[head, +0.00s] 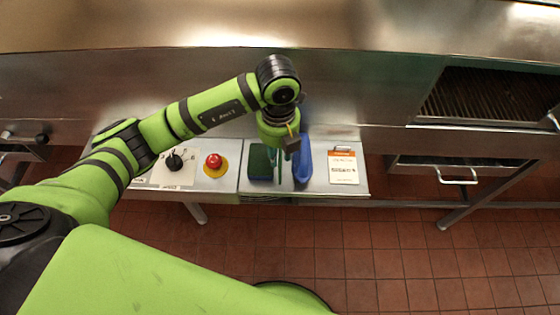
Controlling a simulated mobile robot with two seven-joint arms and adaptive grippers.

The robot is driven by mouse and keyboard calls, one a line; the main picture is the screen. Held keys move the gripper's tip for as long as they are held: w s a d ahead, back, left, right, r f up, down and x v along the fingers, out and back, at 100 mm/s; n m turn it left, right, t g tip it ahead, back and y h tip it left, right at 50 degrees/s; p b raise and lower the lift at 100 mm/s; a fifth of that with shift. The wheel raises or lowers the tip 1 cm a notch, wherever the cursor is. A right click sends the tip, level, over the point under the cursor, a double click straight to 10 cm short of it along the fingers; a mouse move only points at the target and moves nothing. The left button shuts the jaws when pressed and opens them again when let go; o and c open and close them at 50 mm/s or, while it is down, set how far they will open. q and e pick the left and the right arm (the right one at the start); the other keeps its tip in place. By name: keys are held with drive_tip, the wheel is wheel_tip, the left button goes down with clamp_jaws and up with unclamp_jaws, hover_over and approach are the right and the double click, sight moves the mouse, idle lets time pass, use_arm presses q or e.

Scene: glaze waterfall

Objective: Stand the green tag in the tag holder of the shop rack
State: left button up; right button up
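My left gripper (291,146) is over the pale bench, seen from above and partly hidden by its own wrist. Its fingers are too small and covered to show whether they are open or shut. Just below it is a thin green upright piece (280,168), which may be the green tag; I cannot tell if the gripper touches it. A dark green block (261,163) lies to its left. A long blue piece (304,165) is close on the right of the gripper. I cannot clearly make out the shop rack or its tag holder. My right gripper is not in view.
A red button on a yellow base (214,164) and a black knob (174,162) are on the bench's left part. A white card with an orange top (343,168) is at the right. A steel counter (200,75) rises behind. Tiled floor (400,265) lies in front.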

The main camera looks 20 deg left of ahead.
use_arm(q)
drive_tip(key=shift+f+p, duration=0.3)
drive_tip(key=shift+f, duration=1.65)
clamp_jaws()
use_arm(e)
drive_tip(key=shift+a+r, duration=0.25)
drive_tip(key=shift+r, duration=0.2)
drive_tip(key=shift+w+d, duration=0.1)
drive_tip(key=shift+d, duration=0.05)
use_arm(q)
drive_tip(key=shift+r, duration=0.15)
